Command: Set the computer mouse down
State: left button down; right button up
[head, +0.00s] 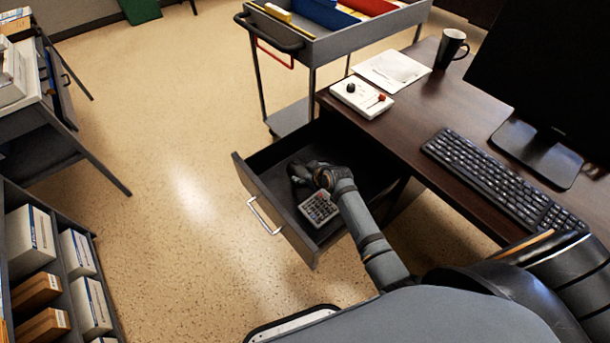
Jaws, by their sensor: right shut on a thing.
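My right gripper (305,174) reaches down into the open desk drawer (252,195), near its middle. It is shut on a small dark thing, taken to be the computer mouse. The mouse is mostly hidden by the fingers and blends with the dark drawer floor, so I cannot tell whether it touches the floor. A grey calculator (319,208) lies in the front part of the drawer, just below the gripper in the picture. My left gripper is not in view.
The desk (415,120) bears a keyboard (500,180), a monitor (545,75), a black mug (452,48), paper (391,70) and a white control box (361,97). A grey cart (335,45) stands behind the drawer. Shelves with boxes (30,240) are at left. Open floor lies between.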

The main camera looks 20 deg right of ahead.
jog(key=shift+f, duration=0.2)
jog(key=o, duration=1.2)
jog(key=shift+r, duration=0.1)
jog(key=shift+s+r, duration=0.2)
jog(key=shift+r, duration=0.1)
jog(key=p+v, duration=0.3)
jog(key=v, duration=0.8)
jog(key=shift+s, duration=0.15)
jog(key=shift+r, duration=0.15)
